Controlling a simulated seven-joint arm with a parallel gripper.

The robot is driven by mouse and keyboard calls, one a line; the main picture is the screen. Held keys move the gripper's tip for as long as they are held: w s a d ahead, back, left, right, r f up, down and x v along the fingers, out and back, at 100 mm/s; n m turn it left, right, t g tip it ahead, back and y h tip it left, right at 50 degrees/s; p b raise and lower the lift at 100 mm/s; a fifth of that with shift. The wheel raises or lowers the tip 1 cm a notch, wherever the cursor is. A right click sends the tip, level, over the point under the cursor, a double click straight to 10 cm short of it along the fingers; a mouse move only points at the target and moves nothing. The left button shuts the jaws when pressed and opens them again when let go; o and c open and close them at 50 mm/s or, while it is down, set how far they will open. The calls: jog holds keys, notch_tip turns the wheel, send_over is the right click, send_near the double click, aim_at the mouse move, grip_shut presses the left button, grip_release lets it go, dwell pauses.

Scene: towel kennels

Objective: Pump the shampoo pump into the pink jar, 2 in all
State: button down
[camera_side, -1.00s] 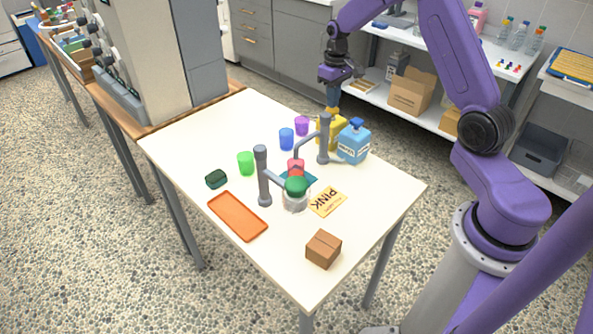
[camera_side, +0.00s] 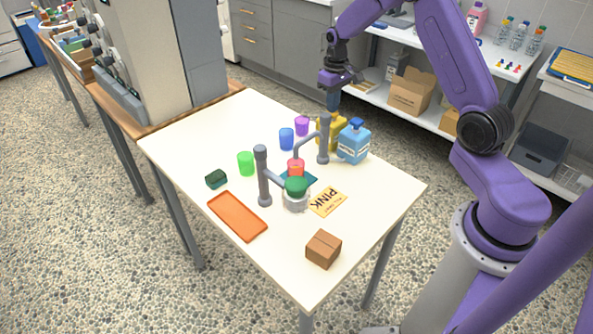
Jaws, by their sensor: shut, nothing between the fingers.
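My gripper (camera_side: 333,103) is shut and empty, pointing down above the yellow bottle (camera_side: 326,133) at the back of the table. Its tips are close to the bottle's top; I cannot tell if they touch. The yellow bottle is partly hidden by a grey post and a blue pump bottle (camera_side: 353,146) with a white label too small to read. I cannot tell which bottle is the shampoo. A pinkish-red jar (camera_side: 296,166) stands near a teal mat (camera_side: 312,179), partly hidden behind a green ball.
Two grey posts with side arms (camera_side: 263,177) (camera_side: 324,140) rise around the jar. A green ball (camera_side: 296,187) sits in a grey holder. Green (camera_side: 246,163), blue (camera_side: 286,139) and purple (camera_side: 302,126) cups stand behind. An orange tray (camera_side: 237,216) and brown box (camera_side: 323,249) lie nearer.

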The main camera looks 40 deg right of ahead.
jog(key=shift+r, duration=1.35)
notch_tip(320, 180, up, 6)
dwell(0.4)
